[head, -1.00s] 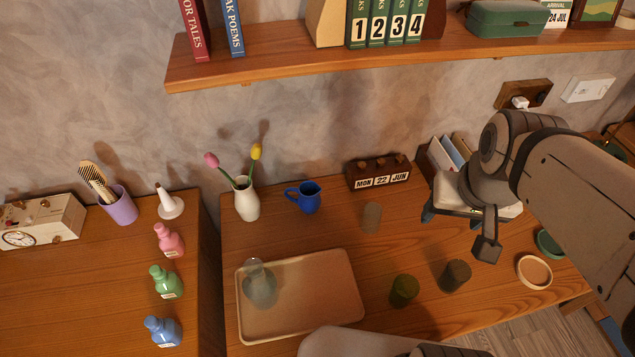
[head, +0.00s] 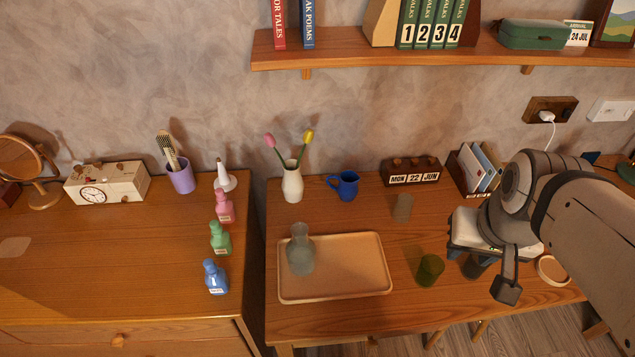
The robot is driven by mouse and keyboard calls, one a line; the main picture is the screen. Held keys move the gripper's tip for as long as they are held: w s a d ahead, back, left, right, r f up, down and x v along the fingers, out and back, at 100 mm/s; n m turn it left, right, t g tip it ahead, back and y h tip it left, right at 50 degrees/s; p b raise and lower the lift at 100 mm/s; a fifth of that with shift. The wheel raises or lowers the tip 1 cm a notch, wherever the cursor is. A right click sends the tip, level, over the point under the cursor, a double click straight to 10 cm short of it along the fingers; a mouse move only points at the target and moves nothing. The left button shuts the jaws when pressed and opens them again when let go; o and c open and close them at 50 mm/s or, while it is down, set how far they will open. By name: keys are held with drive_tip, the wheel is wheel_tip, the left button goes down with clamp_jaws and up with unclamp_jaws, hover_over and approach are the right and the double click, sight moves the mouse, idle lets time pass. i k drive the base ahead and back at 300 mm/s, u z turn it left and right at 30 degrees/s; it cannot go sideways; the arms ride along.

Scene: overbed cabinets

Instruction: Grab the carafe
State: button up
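The carafe (head: 301,254) is a pale, see-through glass vessel with a narrow neck. It stands upright on the left part of a light wooden tray (head: 350,290) on the right-hand table. My gripper (head: 492,256) is well to the right of the carafe, over the right part of the table, pointing down. Its fingers look apart, with nothing seen between them; my arm partly hides them.
A green glass (head: 430,269) and a dark cup (head: 477,266) stand between tray and gripper. Behind are a smoky tumbler (head: 402,208), a blue jug (head: 345,185) and a white tulip vase (head: 292,184). A shelf (head: 400,56) overhangs the back. The tray's right part is clear.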

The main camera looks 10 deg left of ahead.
sight(300, 251)
drive_tip(key=u, duration=2.6)
drive_tip(key=k, duration=0.75)
drive_tip(key=z, duration=1)
drive_tip(key=i, duration=1)
drive_tip(key=u, duration=0.65)
